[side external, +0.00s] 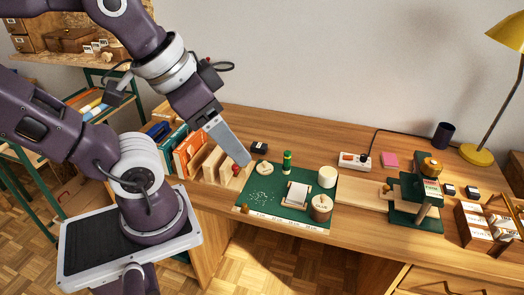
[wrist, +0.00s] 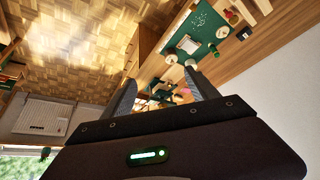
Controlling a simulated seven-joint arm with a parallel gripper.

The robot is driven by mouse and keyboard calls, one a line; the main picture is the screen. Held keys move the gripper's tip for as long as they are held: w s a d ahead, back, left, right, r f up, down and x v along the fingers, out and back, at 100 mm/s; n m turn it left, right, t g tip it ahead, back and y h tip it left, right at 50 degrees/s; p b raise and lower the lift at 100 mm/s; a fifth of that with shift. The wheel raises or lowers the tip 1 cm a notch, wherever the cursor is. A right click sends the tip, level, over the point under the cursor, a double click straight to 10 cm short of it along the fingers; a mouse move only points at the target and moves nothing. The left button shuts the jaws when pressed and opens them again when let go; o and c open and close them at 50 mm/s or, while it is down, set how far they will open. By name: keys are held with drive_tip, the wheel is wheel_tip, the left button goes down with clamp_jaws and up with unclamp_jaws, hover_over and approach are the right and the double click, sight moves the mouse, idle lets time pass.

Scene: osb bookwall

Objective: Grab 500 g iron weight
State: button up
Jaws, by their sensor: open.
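I cannot pick out the 500 g iron weight with certainty. Small dark blocks with pale markings stand on the desk: one (side external: 259,147) behind the mat's left corner, and two at the right, a left one (side external: 449,189) and a right one (side external: 471,191). Their labels are too small to read. My gripper (side external: 246,160) is in the air, its fingers pointing down and right toward the mat's left end. In the wrist view my gripper (wrist: 160,75) has its two fingers wide apart, with nothing between them.
The green mat (side external: 262,208) holds a white cylinder (side external: 327,177), a round wooden pot (side external: 321,207), a green bottle (side external: 287,161) and a paper pad (side external: 298,195). Books (side external: 190,152) stand left. A power strip (side external: 354,161), green press (side external: 428,190) and yellow lamp (side external: 477,154) stand right.

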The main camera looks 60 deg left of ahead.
drive_tip(key=shift+o, duration=1.3)
